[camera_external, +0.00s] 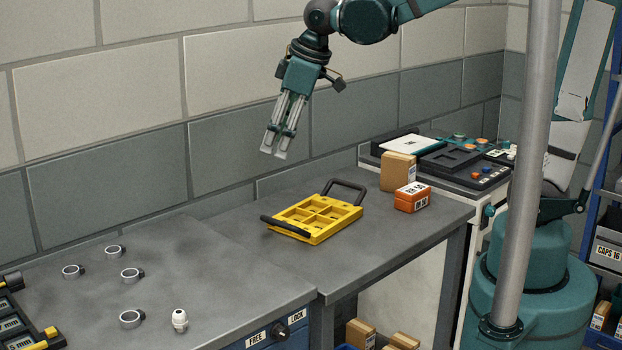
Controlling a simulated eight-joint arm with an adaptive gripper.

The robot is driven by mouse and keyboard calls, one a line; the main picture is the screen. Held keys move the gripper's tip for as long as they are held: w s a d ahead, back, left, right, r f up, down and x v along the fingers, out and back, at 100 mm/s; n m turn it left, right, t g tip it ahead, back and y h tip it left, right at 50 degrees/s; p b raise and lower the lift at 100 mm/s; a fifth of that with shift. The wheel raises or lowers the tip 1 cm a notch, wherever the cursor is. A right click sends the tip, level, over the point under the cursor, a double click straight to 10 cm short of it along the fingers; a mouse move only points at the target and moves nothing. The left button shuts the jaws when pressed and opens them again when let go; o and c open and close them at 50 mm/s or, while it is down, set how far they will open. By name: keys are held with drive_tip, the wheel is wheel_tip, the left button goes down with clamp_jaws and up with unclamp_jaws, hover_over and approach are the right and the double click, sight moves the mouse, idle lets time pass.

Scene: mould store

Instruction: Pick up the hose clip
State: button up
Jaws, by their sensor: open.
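Several grey ring-shaped hose clips lie apart on the left part of the grey bench. One is at the back (115,250), one at the left (72,271), one in the middle (131,274) and one at the front (131,318). Each looks like a small band with a dark lug at its side. My gripper (273,145) hangs in the air above the bench, well to the right of the clips and higher than the yellow tray. Its fingers point down and slightly left, with nothing between them.
A yellow compartment tray (318,220) with black handles sits mid-bench. A small white fitting (180,320) stands near the front clip. A cardboard box (398,172) and an orange box (412,197) stand at right. A dark rack (22,318) is at far left. A grey post (530,170) rises in front.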

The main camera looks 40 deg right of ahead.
drive_tip(key=w+a+n+g+p, duration=0.2)
drive_tip(key=a+n+p, duration=0.15)
drive_tip(key=a, duration=1.05)
drive_tip(key=n+g+h+p, duration=0.2)
drive_tip(key=n+p, duration=0.4)
drive_tip(key=n, duration=0.2)
approach(139, 312)
drive_tip(key=shift+d+f, duration=0.1)
drive_tip(key=shift+d, duration=0.15)
drive_tip(key=shift+s+a+f, duration=0.1)
drive_tip(key=shift+a, duration=0.05)
drive_tip(key=shift+f, duration=0.15)
drive_tip(key=shift+f, duration=1.15)
